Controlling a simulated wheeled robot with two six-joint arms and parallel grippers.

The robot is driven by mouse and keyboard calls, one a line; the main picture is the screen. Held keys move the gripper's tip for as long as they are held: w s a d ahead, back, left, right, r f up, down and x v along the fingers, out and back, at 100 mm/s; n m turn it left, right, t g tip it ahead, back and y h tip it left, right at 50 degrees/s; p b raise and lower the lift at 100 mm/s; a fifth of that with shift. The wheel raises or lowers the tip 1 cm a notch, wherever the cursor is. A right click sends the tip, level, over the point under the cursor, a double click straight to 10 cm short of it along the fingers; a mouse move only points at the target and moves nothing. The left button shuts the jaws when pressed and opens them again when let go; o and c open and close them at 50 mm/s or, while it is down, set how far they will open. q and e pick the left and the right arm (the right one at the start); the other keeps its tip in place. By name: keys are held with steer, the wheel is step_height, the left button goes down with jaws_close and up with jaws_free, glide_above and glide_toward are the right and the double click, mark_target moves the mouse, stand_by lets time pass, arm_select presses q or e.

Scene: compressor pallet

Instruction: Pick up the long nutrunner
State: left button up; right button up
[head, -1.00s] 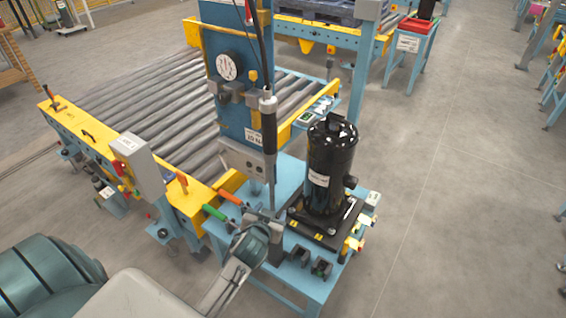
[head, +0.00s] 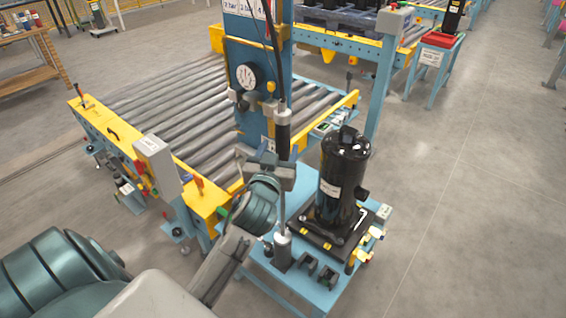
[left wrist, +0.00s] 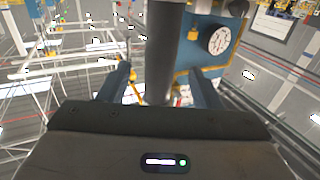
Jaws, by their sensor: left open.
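The long nutrunner (head: 283,131) hangs upright in front of the blue column. It has a dark body with a grey collar, and a thin shaft runs down toward a grey cylindrical socket (head: 282,249) on the small blue table. My left gripper (head: 277,166) is at the lower end of the body, open, its fingers on either side of the tool. In the left wrist view the nutrunner (left wrist: 164,52) stands between the two spread fingers, with a gap visible on each side. The gripper partly hides the tool's lower part in the head view. My right gripper is not in view.
A black compressor (head: 342,185) stands on the blue table (head: 308,292) just right of the tool. The blue column (head: 258,105) with a gauge (head: 246,77) is close behind. A roller conveyor (head: 185,115) lies to the left. Open floor is at the right.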

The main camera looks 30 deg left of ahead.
mark_target(281, 144)
arm_select(q)
steer(key=p+x, duration=0.2)
steer(key=x, duration=0.2)
steer(key=shift+w+a+p, duration=0.15)
steer(key=shift+w+p, duration=0.1)
steer(key=shift+p, duration=0.05)
steer(key=shift+w+a, duration=0.1)
steer(key=shift+w, duration=0.1)
steer(key=shift+c, duration=0.6)
steer(key=c, duration=1.1)
jaws_close()
steer(key=shift+f, duration=0.1)
